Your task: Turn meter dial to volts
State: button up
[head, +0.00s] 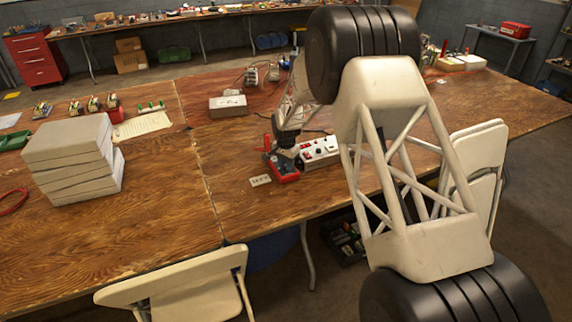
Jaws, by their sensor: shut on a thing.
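A meter with a red case (285,175) lies on the wooden table, left of a white box. My gripper (284,155) reaches down to the meter and is shut at its upper face, where the dial would be. The dial itself is hidden by the gripper, so its setting cannot be read. A small white label card (260,181) lies on the table just left of the meter.
The white box with red and black knobs (319,150) stands close right of the meter. A grey box (228,106) is behind, and a stack of grey slabs (72,160) is at left. The table in front of the meter is clear. Chairs (195,290) stand at the front edge.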

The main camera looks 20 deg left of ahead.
dwell(0.3)
jog(key=o, duration=0.9)
jog(key=shift+r, duration=0.1)
jog(key=shift+r, duration=3.8)
jog(key=shift+d+r, duration=0.1)
